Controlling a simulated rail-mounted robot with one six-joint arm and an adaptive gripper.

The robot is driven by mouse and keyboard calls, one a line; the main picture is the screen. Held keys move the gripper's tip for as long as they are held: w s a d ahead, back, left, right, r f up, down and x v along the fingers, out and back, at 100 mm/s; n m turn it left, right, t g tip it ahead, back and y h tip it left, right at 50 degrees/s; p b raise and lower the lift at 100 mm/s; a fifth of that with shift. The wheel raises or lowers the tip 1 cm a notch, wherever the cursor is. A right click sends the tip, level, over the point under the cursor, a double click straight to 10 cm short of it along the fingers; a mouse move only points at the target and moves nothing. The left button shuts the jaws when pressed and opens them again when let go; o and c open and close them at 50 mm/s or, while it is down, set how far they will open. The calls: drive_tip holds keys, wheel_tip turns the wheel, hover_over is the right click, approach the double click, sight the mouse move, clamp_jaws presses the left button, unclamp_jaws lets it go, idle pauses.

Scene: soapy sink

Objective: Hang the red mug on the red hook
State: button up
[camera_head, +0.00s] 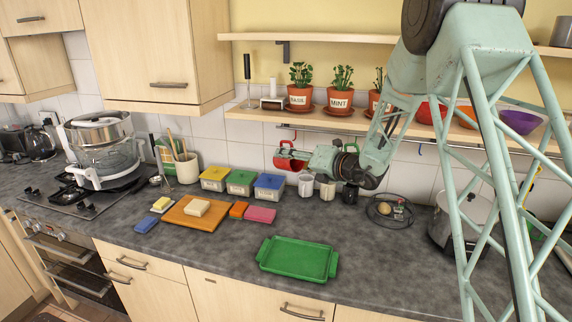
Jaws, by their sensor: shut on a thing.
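The red mug (287,159) is up near the tiled wall, below the left end of the hook rail, clear of the counter. My gripper (309,161) reaches in from the right and is shut on the mug. The mug appears tilted, with its dark opening facing left and up. A small red hook (284,130) shows on the rail just above the mug. Whether the mug's handle touches or sits on the hook is too small to tell. My gripper and arm cover part of the rail to the right.
The hook rail (330,131) runs under a shelf with potted herbs (339,99) and bowls (520,122). A blue hook (421,149) is further right. Pale mugs (306,185) and lidded boxes (270,187) stand below. A green tray (298,257) lies at the front.

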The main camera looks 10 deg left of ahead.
drive_tip(key=shift+w, duration=0.25)
idle(0.4)
drive_tip(key=w+d+f+p, duration=0.1)
drive_tip(key=w+p, duration=0.2)
drive_tip(key=w, duration=0.6)
drive_tip(key=shift+d+f, duration=0.15)
drive_tip(key=shift+f, duration=0.15)
idle(1.6)
drive_tip(key=shift+w, duration=0.15)
idle(0.7)
drive_tip(key=o, duration=1.1)
drive_tip(key=shift+v, duration=6)
